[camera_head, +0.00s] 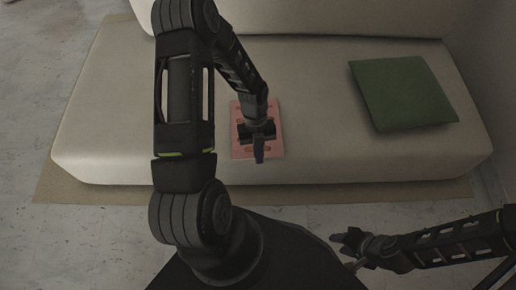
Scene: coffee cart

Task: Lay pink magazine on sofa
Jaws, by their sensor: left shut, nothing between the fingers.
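The pink magazine (240,149) lies flat on the front part of the beige sofa (110,120) seat, left of the green cushion. My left gripper (259,158) is over the magazine, with its fingertips near the magazine's front edge. It is shut and holds nothing. The gripper hides the middle of the magazine. I cannot tell whether the fingers touch it. My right gripper (340,241) is low over the floor in front of the sofa, away from the magazine. It is too small and dark to tell whether its jaws are open.
A green cushion (403,93) lies on the right part of the seat. The sofa stands on a tan rug (100,193) on a grey floor (40,80). The seat between magazine and cushion is clear. A wall (490,80) stands close to the sofa's right end.

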